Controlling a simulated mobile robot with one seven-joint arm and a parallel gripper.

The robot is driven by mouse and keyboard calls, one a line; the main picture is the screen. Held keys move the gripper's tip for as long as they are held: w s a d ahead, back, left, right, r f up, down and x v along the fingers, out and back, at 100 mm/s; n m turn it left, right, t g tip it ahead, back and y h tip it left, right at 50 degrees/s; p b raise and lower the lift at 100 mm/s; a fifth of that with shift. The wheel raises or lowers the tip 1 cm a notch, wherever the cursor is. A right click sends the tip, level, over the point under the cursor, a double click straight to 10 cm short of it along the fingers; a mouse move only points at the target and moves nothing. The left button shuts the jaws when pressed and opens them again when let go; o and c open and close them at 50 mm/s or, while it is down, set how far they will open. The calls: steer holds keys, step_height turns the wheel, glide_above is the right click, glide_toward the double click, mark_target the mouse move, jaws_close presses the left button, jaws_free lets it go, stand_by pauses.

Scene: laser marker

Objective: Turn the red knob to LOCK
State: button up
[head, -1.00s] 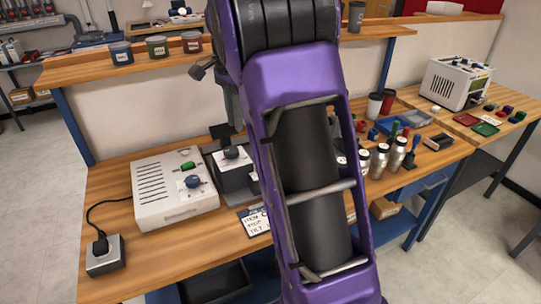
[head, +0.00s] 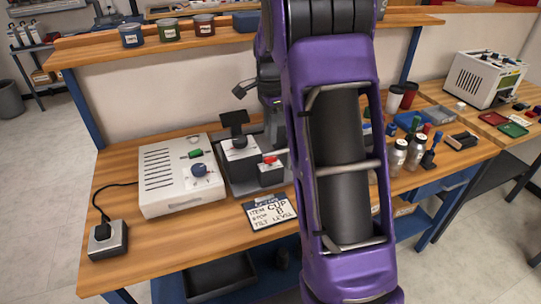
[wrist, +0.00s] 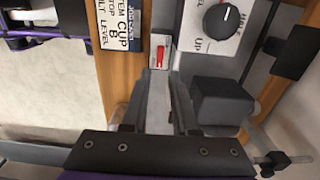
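The red knob (head: 270,160) sits on a small white-topped block beside the larger dial block in the head view. In the wrist view the red knob (wrist: 163,42) is a small red bar on a white plate, just ahead of my fingertips. My gripper (wrist: 159,76) points toward it, its two fingers apart with a grey surface showing between them. It looks open and empty, and I see no contact with the knob. In the head view my arm hides most of the gripper. No LOCK marking is readable.
A black dial (wrist: 222,20) on a white plate stands right of the red knob. A sign (head: 269,211) lies in front of the blocks. A white box (head: 180,176) with a blue knob stands to the left. Several bottles and cups crowd the bench right of my arm.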

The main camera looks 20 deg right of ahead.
mark_target(270, 158)
step_height(270, 158, down, 8)
steer(key=shift+r+b, duration=0.15)
steer(key=shift+b, duration=0.15)
jaws_close()
